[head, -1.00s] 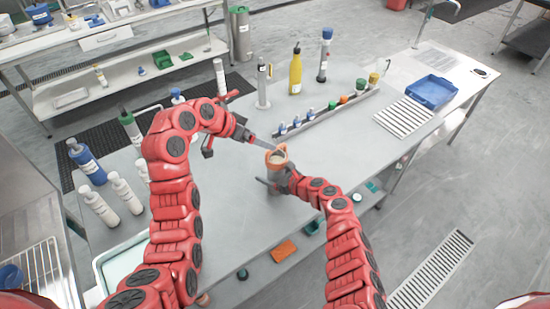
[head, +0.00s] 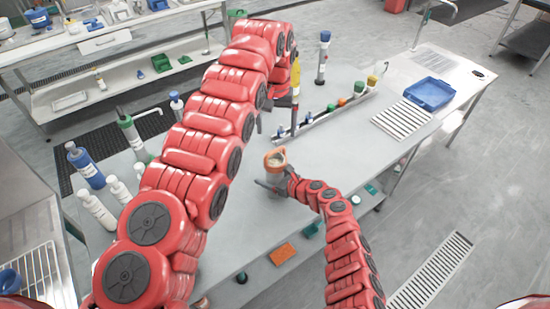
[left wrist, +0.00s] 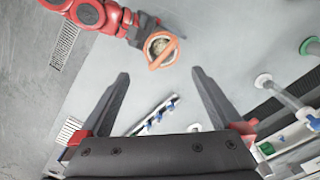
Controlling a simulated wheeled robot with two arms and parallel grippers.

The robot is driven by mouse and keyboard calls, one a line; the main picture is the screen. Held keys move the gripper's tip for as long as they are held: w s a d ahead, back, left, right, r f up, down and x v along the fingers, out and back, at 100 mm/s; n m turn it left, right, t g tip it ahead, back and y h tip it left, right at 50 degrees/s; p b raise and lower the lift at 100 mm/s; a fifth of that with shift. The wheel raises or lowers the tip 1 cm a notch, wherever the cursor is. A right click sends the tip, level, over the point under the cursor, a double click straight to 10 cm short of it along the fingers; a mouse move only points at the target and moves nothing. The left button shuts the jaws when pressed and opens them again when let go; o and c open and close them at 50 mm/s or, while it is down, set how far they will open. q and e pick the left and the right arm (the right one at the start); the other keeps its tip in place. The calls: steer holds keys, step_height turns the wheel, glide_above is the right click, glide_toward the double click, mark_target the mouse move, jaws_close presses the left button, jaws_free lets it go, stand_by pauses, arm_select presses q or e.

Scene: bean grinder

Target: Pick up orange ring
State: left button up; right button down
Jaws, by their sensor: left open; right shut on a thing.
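The orange ring (head: 269,164) sits at the top of a small cup (head: 278,158) with pale contents, over the table's middle. In the left wrist view, the orange ring (left wrist: 153,63) shows with an orange bar across the cup's mouth. My right gripper (head: 271,185) is shut on the cup and holds it upright. My left gripper (head: 277,122) is raised behind the cup, partly hidden by its own arm. In the left wrist view, my left gripper (left wrist: 159,74) has its fingers spread and empty, with the ring beyond the fingertips.
A rack (head: 318,122) with several small capped items stands behind the cup. A tall blue-capped bottle (head: 322,60) and a blue tray (head: 430,92) are farther back. Several bottles (head: 97,207) stand at the left. The table right of the cup is clear.

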arm_select(q)
glide_above(275, 159)
step_height(275, 159, down, 6)
steer(key=shift+s+d+f, duration=0.1)
steer(key=shift+s+f, duration=0.05)
step_height(275, 159, down, 6)
steer(key=shift+r, duration=0.2)
steer(key=shift+c, duration=0.3)
steer(key=c, duration=1)
steer(key=shift+r, duration=0.1)
step_height(275, 159, up, 10)
arm_select(e)
jaws_free()
